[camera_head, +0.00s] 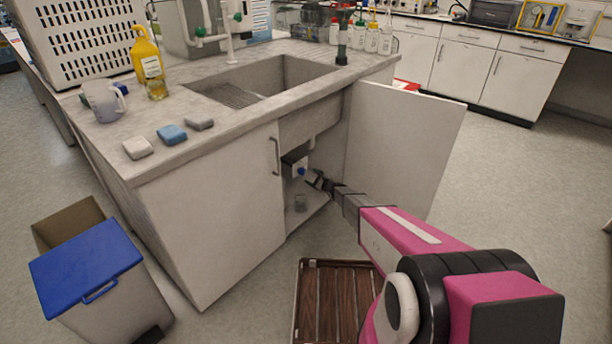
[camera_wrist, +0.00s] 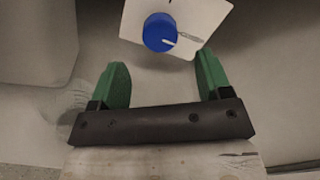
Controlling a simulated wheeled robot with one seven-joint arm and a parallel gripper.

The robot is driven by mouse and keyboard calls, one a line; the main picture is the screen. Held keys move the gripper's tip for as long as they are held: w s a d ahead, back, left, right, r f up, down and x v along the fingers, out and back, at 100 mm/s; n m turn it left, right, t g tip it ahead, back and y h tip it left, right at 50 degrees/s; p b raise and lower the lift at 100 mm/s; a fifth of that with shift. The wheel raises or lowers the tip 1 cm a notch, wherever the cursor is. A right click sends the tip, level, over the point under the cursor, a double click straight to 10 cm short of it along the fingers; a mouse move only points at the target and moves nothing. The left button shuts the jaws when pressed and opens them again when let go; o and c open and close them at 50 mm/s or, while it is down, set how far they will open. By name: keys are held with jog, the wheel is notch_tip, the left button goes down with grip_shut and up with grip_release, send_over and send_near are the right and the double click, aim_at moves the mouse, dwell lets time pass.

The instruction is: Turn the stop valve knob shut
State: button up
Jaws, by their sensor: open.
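The stop valve knob (camera_wrist: 160,32) is a round blue knob with a white pointer line, on a white plate (camera_wrist: 205,14) in the wrist view. The line points to the right and slightly down. In the head view the blue knob (camera_head: 301,171) is small, inside the open cabinet under the sink. My gripper (camera_wrist: 162,78) is open, with green fingers apart and nothing between them. In the wrist view the knob lies beyond the fingertips, between their lines and a little nearer the left one. In the head view my gripper (camera_head: 315,178) is just right of the knob.
The sink (camera_head: 255,85) is above. A wooden slatted mat (camera_head: 335,300) and a blue-lidded bin (camera_head: 95,265) are on the floor.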

jog(key=shift+v, duration=1.75)
